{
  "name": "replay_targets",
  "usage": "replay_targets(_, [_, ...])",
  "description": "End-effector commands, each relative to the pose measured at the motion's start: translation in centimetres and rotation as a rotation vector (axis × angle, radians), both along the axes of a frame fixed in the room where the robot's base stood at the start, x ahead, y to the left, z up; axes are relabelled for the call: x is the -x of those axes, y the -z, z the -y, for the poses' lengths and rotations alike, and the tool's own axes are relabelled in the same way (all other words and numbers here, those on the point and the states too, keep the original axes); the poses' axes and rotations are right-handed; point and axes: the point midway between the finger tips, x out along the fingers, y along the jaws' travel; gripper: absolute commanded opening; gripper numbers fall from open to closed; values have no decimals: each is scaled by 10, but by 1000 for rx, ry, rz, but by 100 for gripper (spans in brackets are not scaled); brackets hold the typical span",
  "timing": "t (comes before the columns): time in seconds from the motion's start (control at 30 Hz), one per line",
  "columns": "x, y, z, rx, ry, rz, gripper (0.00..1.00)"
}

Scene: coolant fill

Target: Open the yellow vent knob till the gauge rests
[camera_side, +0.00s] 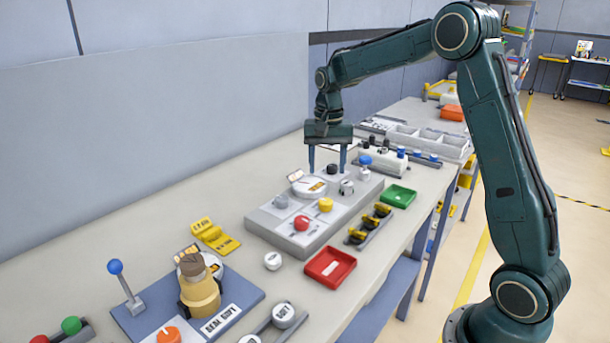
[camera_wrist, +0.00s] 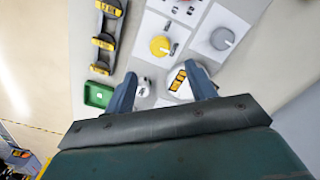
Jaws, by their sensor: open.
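The yellow vent knob (camera_side: 325,205) sits on a white plate on the grey panel box (camera_side: 262,226). In the wrist view the yellow knob (camera_wrist: 160,46) lies beyond my fingertips, clear of them. The round gauge (camera_side: 310,188) is on the same panel, behind the yellow knob. In the wrist view the gauge (camera_wrist: 178,88) shows between my fingers, partly hidden; its needle is too small to read. My gripper (camera_side: 327,172) points down over the far part of the panel, open and empty. Its two fingers also show in the wrist view (camera_wrist: 160,72).

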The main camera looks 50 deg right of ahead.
Motion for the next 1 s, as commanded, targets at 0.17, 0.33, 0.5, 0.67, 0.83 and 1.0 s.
replay_targets(0.17, [1, 29, 0, -1, 0, -3, 56])
replay_targets(0.33, [1, 55, 0, -1, 0, -3, 56])
replay_targets(0.5, [1, 78, 0, -1, 0, -2, 56])
replay_targets(0.67, [1, 93, 0, -1, 0, -2, 56])
replay_targets(0.83, [0, 100, 0, 0, 0, 0, 56])
replay_targets(1.0, [0, 101, 0, 0, 0, 0, 56])
